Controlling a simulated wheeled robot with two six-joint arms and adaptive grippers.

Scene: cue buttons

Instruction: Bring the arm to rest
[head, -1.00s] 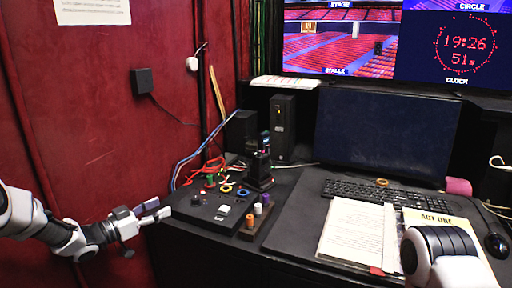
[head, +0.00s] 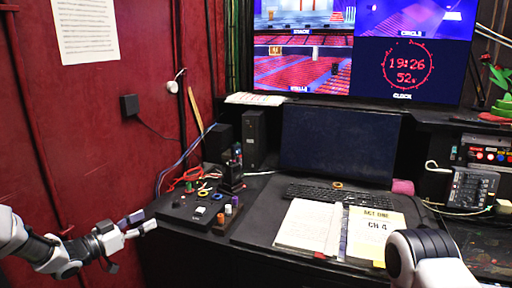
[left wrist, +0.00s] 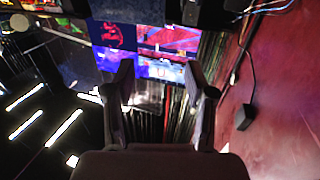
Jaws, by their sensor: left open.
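My left gripper (head: 138,222) is at the left of the head view, just off the left edge of the desk. Its two fingers are apart and it is empty. The left wrist view shows both fingers (left wrist: 158,80) spread with nothing between them. A black button box (head: 190,208) sits on the desk to the right of the gripper, apart from it. My right arm (head: 425,258) shows at the lower right of the head view; its gripper is out of view.
An open script (head: 310,225) lies in front of a keyboard (head: 335,194) and a dark monitor (head: 338,145). A red wall (head: 90,140) runs along the left. Small coloured pegs (head: 228,210) stand by the button box. A control panel (head: 485,152) is at the right.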

